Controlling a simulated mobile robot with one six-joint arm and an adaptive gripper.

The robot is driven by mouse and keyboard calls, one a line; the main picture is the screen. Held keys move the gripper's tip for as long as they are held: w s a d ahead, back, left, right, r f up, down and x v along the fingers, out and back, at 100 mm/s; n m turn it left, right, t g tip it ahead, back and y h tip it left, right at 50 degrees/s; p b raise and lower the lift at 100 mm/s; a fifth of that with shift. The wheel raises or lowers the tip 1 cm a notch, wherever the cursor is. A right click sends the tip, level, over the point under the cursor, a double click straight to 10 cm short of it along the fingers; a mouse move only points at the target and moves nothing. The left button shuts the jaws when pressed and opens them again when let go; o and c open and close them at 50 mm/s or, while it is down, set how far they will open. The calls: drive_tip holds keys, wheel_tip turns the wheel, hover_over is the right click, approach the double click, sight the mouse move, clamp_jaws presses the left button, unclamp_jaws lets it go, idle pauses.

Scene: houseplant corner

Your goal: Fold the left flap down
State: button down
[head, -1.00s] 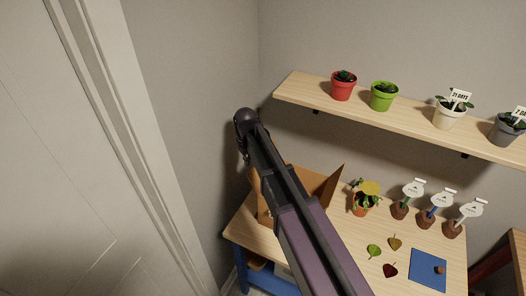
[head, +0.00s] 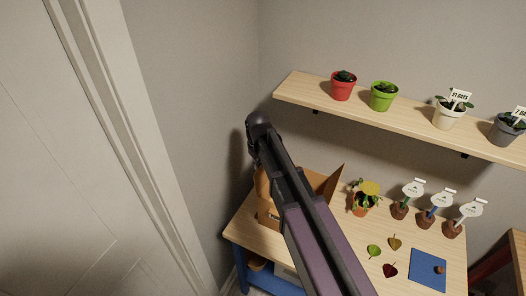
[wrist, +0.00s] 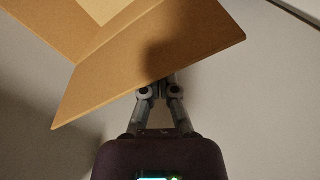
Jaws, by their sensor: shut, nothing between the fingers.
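An open brown cardboard box (head: 267,217) stands at the left end of the table, partly hidden behind my arm. Its right flap (head: 331,182) sticks up and outward. Its left flap (head: 262,183) stands up beside my arm in the head view. In the wrist view a large cardboard flap (wrist: 150,62), seemingly this left one, spans the top of the picture. My gripper (wrist: 164,80) is shut and empty, with its fingertips partly hidden at the flap's lower edge. I cannot tell whether they touch it.
A wall corner and a pale door (head: 65,170) are close on the left. A shelf (head: 400,118) with several pots hangs above. A potted plant (head: 364,200), labelled small pots, loose leaves and a blue mat (head: 427,270) occupy the table's right part.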

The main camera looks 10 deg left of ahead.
drive_tip(key=s+d, duration=0.2)
drive_tip(key=d, duration=0.5)
drive_tip(key=shift+s+d, duration=0.15)
drive_tip(key=shift+s, duration=0.1)
idle(1.0)
idle(0.6)
wheel_tip(320, 180, up, 9)
drive_tip(key=p, duration=0.9)
idle(0.4)
drive_tip(key=shift+s, duration=0.1)
idle(0.6)
